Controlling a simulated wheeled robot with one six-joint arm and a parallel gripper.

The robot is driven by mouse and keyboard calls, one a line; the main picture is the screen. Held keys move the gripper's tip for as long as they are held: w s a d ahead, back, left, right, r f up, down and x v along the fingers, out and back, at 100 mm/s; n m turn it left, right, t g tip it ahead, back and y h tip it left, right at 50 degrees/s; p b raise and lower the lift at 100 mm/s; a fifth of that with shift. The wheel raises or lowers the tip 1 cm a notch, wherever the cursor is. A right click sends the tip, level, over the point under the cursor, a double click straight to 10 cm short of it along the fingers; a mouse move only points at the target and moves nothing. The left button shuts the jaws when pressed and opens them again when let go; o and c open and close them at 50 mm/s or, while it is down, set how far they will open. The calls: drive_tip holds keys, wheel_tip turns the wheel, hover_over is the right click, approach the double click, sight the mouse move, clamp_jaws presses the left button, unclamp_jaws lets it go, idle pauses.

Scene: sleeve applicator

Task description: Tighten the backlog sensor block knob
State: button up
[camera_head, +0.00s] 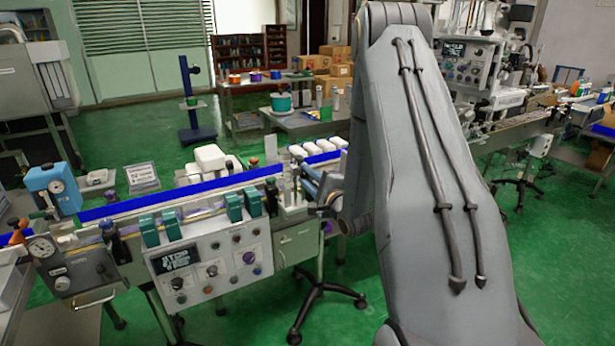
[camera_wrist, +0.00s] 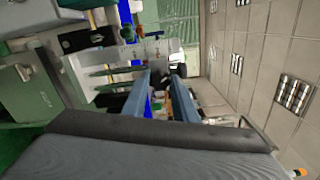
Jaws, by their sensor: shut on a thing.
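My gripper (camera_head: 315,185) is at the right end of the near conveyor, partly hidden behind my own arm in the head view. In the wrist view its two long blue-grey fingers (camera_wrist: 159,74) reach in toward the machine. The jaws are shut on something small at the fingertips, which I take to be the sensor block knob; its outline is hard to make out. Small metal posts and fittings (camera_head: 291,190) stand just left of the gripper on the conveyor side. The sensor block itself is mostly hidden.
The conveyor's blue guard rail (camera_head: 180,194) runs along the line, with white packs (camera_head: 209,158) behind it. Green clamps (camera_head: 234,207) and a control panel (camera_head: 212,266) are on the near side. A black swivel base (camera_head: 322,292) stands on the open green floor.

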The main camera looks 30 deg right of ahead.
drive_tip(key=m+p, duration=0.1)
drive_tip(key=m, duration=0.6)
idle(0.5)
drive_tip(key=o, duration=1)
drive_tip(key=shift+o, duration=0.2)
drive_tip(key=s+b, duration=0.2)
drive_tip(key=s, duration=0.5)
drive_tip(key=shift+s+d, duration=0.15)
drive_tip(key=shift+s, duration=0.25)
